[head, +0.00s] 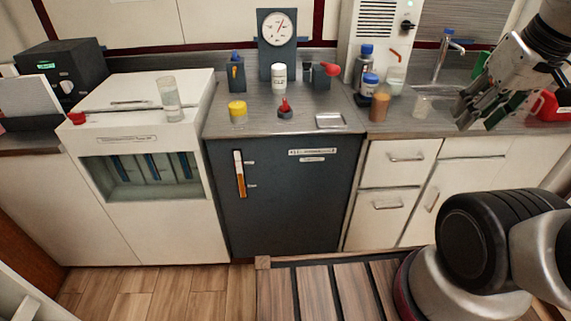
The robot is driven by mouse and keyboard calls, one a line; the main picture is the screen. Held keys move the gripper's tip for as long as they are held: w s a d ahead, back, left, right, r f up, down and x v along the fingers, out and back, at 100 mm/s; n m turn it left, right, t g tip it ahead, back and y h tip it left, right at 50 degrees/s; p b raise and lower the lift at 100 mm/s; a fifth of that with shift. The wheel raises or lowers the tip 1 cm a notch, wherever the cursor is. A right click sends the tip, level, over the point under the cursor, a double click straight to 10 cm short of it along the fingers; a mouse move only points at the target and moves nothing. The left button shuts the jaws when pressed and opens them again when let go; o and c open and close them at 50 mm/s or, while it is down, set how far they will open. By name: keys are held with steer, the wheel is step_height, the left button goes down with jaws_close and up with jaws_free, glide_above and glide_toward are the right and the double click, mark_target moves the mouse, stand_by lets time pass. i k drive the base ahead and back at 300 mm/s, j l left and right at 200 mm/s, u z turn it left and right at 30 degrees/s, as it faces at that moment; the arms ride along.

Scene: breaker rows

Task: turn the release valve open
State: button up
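A red-handled fitting (326,70) sits on a dark block on the counter, right of the white canister and below the round gauge (277,28). A dark block with a blue top and a yellow-orange lever (236,72) stands left of the gauge. No readable label shows which of them is the release valve, and I cannot tell how far either is turned. My gripper (480,118) is at the upper right, in front of the sink area, well apart from both. Its fingers look spread and hold nothing that I can see.
On the counter stand a white canister (279,76), a yellow-capped jar (237,111), a small red-topped item (285,108) and a metal tray (331,121). Bottles (367,65) and a brown jar (379,106) stand farther right. A dark cabinet (283,198) is below.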

mark_target(284, 108)
steer(key=i+j, duration=0.8)
steer(key=i, duration=0.1)
